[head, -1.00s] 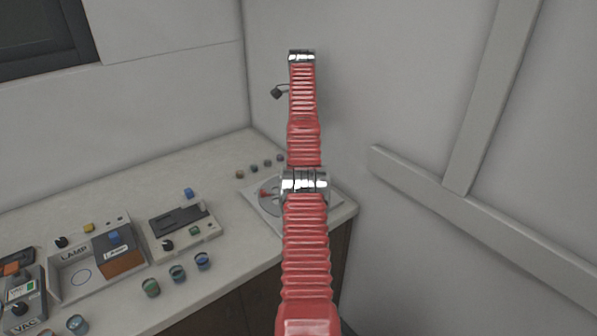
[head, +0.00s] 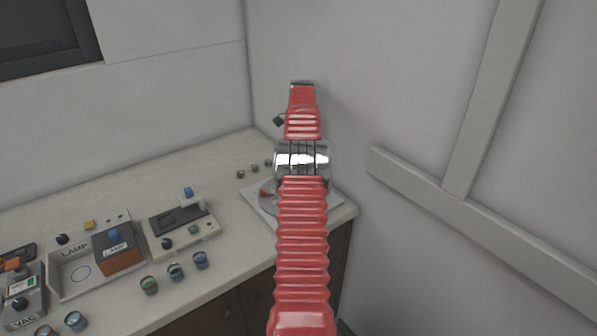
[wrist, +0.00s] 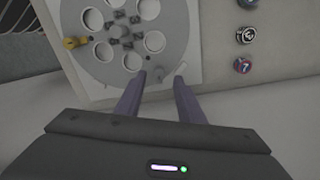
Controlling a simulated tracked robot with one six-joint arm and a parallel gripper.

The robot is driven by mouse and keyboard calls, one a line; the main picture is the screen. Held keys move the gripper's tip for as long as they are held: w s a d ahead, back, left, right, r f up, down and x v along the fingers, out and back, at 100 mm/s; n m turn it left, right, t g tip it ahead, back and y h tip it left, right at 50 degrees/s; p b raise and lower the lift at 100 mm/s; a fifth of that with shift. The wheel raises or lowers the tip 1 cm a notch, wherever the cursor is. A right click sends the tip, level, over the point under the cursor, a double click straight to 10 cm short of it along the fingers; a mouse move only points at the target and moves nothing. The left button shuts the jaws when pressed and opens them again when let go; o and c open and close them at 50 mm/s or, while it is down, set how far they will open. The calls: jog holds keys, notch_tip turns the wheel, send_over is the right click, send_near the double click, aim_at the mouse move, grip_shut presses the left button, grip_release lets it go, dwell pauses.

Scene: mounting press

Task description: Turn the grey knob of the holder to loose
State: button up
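The holder is a round grey disc (wrist: 101,60) with a ring of round holes, on a pale square plate (wrist: 187,23) in the wrist view. At its middle is a grey hub (wrist: 117,31); a yellow piece (wrist: 75,42) sits at its left side. A small grey piece (wrist: 157,73), perhaps the grey knob, shows at the disc's near edge. My gripper (wrist: 161,74) is open, its two dark fingers apart on either side of that piece in the picture; contact cannot be told. In the head view the holder plate (head: 255,208) is partly hidden behind my red arm.
Small round jars (wrist: 245,35) stand right of the plate in the wrist view. In the head view, a grey device (head: 183,245), a lamp box (head: 75,285) and several jars (head: 175,272) stand left on the counter. The wall rises close on the right.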

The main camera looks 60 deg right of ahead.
jog(key=shift+f, duration=1.85)
jog(key=shift+c, duration=0.4)
grip_shut()
